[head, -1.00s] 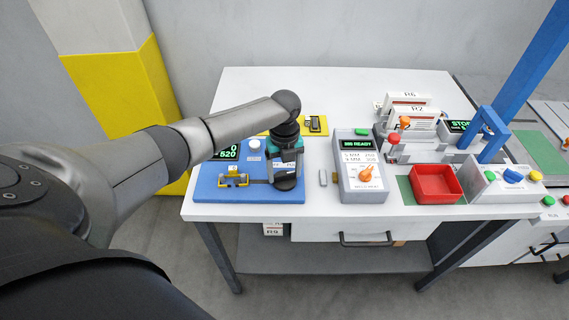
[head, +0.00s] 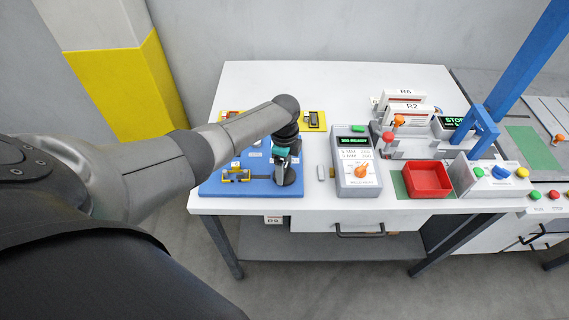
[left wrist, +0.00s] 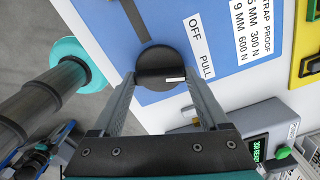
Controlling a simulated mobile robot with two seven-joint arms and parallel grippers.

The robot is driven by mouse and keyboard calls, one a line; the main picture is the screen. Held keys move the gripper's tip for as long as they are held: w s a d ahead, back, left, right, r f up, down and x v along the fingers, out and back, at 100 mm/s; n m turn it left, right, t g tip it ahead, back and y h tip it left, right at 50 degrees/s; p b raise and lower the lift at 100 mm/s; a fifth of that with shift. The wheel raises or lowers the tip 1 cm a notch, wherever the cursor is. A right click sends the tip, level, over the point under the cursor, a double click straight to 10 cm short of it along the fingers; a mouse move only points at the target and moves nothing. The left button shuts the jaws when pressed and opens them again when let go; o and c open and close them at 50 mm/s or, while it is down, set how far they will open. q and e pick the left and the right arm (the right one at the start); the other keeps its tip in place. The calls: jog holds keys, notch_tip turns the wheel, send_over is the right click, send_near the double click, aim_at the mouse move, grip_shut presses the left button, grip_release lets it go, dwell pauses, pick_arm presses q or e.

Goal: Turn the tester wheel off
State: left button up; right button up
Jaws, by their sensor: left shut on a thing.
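The tester wheel is a round black knob (left wrist: 160,66) on the blue tester board (left wrist: 150,22). A short white mark on the knob points right in the left wrist view, towards the PULL side. The white label (left wrist: 198,45) beside it reads OFF and PULL. My left gripper (left wrist: 160,80) has one finger on each side of the knob and is shut on it. In the head view the left gripper (head: 286,165) reaches down onto the right part of the board, hiding most of the wheel. My right gripper is in neither view.
A yellow clamp (head: 237,175) sits on the board's left part. Right of the board stand a grey console (head: 355,182) with an orange knob and a red tray (head: 427,180). A small grey block (head: 320,173) lies between board and console. Yellow fixtures (head: 312,120) stand behind.

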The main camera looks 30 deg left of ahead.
pick_arm(q)
jog(key=n+p, duration=0.1)
jog(key=n, duration=0.4)
jog(key=shift+a+r+n+p, duration=0.1)
jog(key=shift+n+p, duration=0.2)
jog(key=shift+p, duration=0.1)
jog(key=n+p, duration=0.1)
jog(key=n, duration=0.4)
jog(key=shift+n, duration=0.3)
jog(key=n+p, duration=0.1)
jog(key=n, duration=0.9)
jog(key=shift+p, duration=0.3)
jog(key=shift+n, duration=0.5)
jog(key=o, duration=1.2)
jog(key=shift+o, duration=0.2)
